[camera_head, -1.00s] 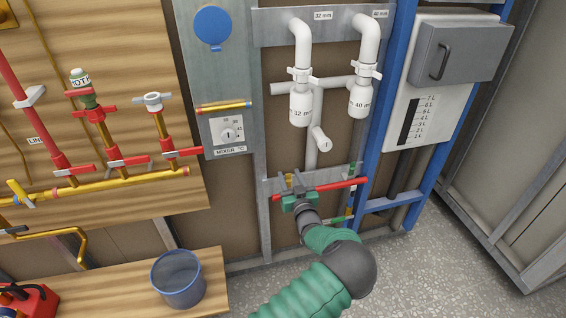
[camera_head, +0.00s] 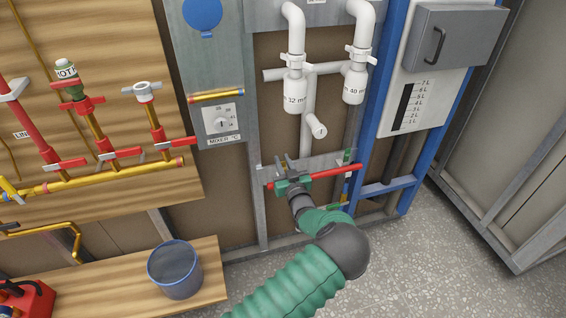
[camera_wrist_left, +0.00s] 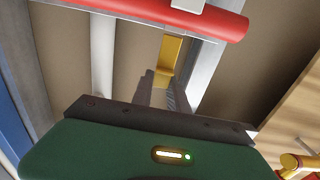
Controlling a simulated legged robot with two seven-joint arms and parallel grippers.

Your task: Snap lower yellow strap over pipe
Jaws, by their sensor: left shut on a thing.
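A red pipe (camera_head: 335,174) runs nearly level low on the metal frame in the head view. It also crosses the top of the left wrist view (camera_wrist_left: 215,22). My left gripper (camera_head: 284,163) is at the pipe's left part, its green body in front of the pipe and its fingers pointing up and away. In the left wrist view its dark fingers (camera_wrist_left: 161,95) are close together, shut on a yellow strap (camera_wrist_left: 171,55) that shows beyond them, below the pipe. The strap's grasped end is hidden by the fingers. In the head view my gripper hides this strap. My right gripper is not in view.
White drain pipes (camera_head: 306,75) hang above. A blue post (camera_head: 384,110) stands to the right, near a grey box (camera_head: 450,40). A bucket (camera_head: 175,270) stands on a wooden bench at lower left. The speckled floor at lower right is clear.

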